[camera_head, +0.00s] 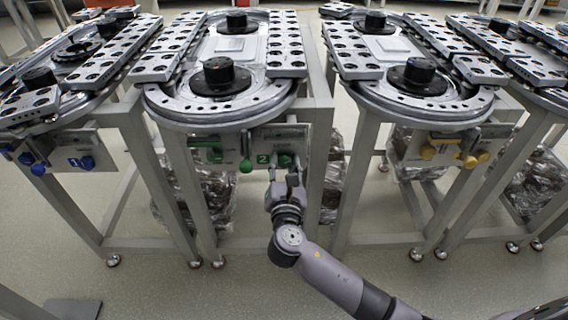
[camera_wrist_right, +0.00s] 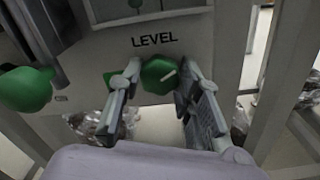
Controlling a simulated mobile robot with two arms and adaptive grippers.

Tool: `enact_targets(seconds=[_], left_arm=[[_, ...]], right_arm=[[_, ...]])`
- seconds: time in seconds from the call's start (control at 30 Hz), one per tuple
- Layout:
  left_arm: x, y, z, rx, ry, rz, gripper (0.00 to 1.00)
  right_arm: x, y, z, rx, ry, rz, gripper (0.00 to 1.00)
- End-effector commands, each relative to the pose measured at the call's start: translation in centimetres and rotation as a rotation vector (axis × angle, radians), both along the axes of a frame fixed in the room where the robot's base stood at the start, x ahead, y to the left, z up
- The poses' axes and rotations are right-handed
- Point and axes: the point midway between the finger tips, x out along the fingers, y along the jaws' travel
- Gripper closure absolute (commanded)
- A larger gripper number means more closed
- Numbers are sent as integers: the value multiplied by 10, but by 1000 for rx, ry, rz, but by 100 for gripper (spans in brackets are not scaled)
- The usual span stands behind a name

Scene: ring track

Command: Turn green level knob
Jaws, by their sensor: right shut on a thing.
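The green level knob (camera_wrist_right: 159,76) sits under the word LEVEL on a grey panel in the right wrist view. It has a white mark pointing to the upper right. My right gripper (camera_wrist_right: 154,84) has one finger on each side of the knob and is shut on it. In the head view my right gripper (camera_head: 283,172) reaches up to the front of the second ring track, at the panel marked 2 (camera_head: 263,159). The fingers partly hide the knob there. My left gripper is not in view.
Another green knob (camera_wrist_right: 27,89) sticks out left of the level knob. Neighbouring tracks carry blue knobs (camera_head: 86,162) and yellow knobs (camera_head: 427,152). Grey frame legs (camera_head: 318,175) stand close to the right of my gripper.

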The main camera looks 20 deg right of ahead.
Motion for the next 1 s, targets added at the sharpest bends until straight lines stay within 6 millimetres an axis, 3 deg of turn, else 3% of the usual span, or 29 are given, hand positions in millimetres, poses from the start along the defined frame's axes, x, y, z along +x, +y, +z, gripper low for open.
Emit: enact_targets(seconds=[0.37, 1.0], left_arm=[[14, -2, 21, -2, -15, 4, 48], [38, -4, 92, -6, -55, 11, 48]], right_arm=[[-1, 0, -3, 347, -97, -1, 96], [-1, 0, -4, 864, -245, -1, 96]])
